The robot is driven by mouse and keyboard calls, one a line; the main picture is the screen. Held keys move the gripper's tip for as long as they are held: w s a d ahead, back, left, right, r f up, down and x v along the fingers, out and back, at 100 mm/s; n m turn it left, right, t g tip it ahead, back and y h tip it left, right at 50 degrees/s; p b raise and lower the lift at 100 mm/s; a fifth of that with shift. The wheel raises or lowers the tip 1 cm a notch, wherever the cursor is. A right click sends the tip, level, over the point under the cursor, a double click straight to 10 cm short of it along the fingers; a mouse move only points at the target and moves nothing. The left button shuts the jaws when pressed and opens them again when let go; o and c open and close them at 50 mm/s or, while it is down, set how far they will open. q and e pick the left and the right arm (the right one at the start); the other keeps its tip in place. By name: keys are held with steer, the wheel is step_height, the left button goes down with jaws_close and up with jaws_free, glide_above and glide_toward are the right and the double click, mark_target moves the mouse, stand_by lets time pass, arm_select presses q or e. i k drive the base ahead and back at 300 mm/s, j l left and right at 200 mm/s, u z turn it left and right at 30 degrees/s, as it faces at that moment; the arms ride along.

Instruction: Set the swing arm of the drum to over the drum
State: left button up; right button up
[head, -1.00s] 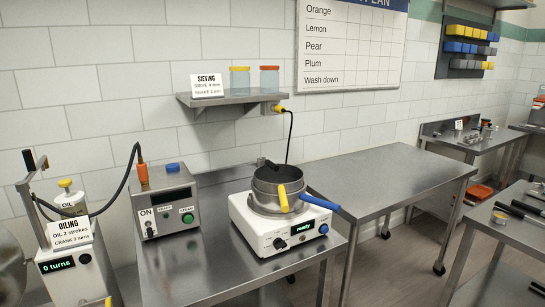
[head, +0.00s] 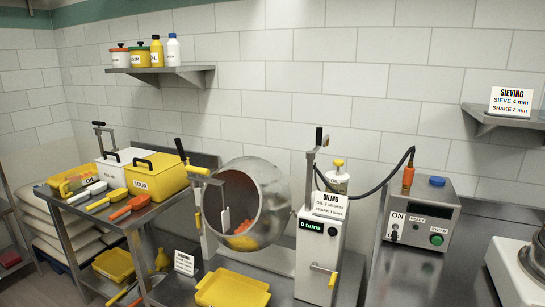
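The drum (head: 268,200) is a shiny metal bowl tilted on its side, mouth facing front left, with orange pieces inside. A grey upright post (head: 309,180) with a black-tipped arm (head: 319,139) stands at the drum's right, beside the oiling unit (head: 318,255); its arm appears beside the drum, not over it. Another bracket (head: 208,222) with a yellow-and-black lever (head: 190,163) stands at the drum's left front. I cannot tell for certain which is the swing arm. Neither gripper is in view.
The oiling unit reads "0 turns" and has a yellow-handled crank (head: 325,269). A yellow tray (head: 233,289) lies in front of the drum. A cart (head: 75,212) with yellow and white tubs stands left. A steam control box (head: 422,215) is right.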

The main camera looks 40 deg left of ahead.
mark_target(311, 155)
steer(key=u, duration=1)
steer(key=i+j+u, duration=0.15)
steer(key=i, duration=0.25)
